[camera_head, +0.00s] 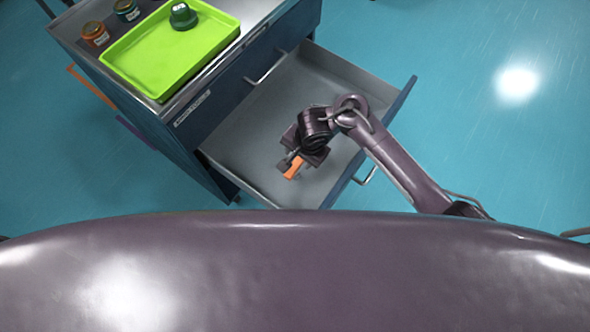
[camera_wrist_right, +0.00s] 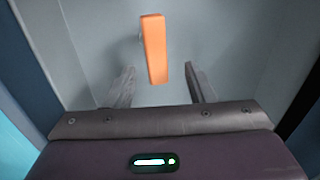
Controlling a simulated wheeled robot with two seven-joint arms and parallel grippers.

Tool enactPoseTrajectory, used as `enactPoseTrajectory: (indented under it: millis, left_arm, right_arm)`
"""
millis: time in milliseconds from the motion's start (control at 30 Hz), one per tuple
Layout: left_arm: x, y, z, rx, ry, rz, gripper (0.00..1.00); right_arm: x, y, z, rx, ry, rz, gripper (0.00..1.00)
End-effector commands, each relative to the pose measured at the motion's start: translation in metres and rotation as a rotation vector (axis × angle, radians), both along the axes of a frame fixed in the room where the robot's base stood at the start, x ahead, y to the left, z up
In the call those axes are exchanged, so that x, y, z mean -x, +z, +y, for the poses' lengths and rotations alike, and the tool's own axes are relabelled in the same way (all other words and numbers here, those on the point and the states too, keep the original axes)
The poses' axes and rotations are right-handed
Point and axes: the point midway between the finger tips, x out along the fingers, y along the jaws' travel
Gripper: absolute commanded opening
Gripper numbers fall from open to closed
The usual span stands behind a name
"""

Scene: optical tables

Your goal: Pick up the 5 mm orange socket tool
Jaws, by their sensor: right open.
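An orange socket tool (camera_head: 293,168) lies in the open grey drawer; any size marking is too small to read. In the right wrist view the orange tool (camera_wrist_right: 154,48) is a long narrow bar, pointing towards the gap between the fingers. My right gripper (camera_head: 290,163) reaches down into the drawer above the tool and covers part of it. In the wrist view the fingers of my right gripper (camera_wrist_right: 160,85) are spread, one on each side of the tool's near end, with gaps on both sides. My left gripper does not show.
The open drawer (camera_head: 245,135) has raised walls and a front panel with a handle (camera_head: 366,176) close to my right arm. On the cabinet top stand a lime green tray (camera_head: 150,62) with a dark green container (camera_head: 183,16), an orange jar (camera_head: 95,34) and a green jar (camera_head: 126,10).

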Motion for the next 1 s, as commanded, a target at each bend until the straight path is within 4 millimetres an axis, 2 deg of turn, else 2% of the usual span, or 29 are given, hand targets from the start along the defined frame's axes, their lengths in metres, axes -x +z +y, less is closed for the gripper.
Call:
enactPoseTrajectory:
  millis: [33,333,667,1000]
  left_arm:
    - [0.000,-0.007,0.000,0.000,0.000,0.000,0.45]
    - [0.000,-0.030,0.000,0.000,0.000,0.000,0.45]
    - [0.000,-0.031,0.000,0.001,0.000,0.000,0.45]
    - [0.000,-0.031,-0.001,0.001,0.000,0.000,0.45]
  right_arm:
    - [-0.001,-0.010,0.000,0.003,0.002,-0.001,0.49]
    - [-0.005,-0.051,0.001,0.001,0.001,-0.002,0.49]
    - [-0.006,-0.056,0.002,-0.001,0.000,-0.003,0.49]
    - [-0.006,-0.056,0.002,-0.001,0.001,-0.002,0.06]
